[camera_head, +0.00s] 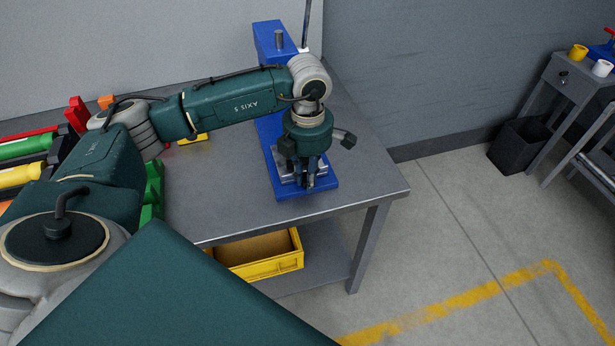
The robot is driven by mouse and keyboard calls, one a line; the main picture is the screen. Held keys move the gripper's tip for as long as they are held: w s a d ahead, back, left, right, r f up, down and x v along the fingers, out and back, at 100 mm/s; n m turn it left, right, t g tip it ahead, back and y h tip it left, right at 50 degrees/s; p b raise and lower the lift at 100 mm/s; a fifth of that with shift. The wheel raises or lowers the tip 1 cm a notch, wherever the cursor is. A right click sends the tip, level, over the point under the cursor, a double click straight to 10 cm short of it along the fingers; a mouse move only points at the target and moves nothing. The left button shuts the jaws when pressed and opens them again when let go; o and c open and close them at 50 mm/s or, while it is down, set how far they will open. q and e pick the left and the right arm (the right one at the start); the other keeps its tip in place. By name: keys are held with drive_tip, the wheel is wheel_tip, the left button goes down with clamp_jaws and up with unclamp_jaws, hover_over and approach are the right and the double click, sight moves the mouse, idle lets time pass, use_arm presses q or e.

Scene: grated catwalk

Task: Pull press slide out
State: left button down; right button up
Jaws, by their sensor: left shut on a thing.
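A blue press (268,132) stands on the grey workbench near its right end, with a tall column at the back and a flat base in front. A silver slide (285,168) sits on the press base, largely hidden by my left gripper. My left gripper (306,184) points down over the front of the base, its fingers shut on the slide; the exact grip is small and partly hidden. My right gripper is not in view.
Green, yellow and red items (25,147) lie on the bench's left side, beside my arm. A yellow crate (262,268) sits on the shelf below. A black bin (518,145) and a grey side table (568,80) stand at right. The floor between is clear.

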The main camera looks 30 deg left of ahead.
use_arm(q)
drive_tip(key=c, duration=1.9)
unclamp_jaws()
drive_tip(key=shift+c, duration=0.2)
drive_tip(key=shift+r, duration=0.2)
wheel_tip(320, 180, up, 12)
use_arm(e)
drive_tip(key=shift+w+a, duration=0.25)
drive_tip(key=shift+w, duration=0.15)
use_arm(q)
drive_tip(key=shift+f, duration=0.2)
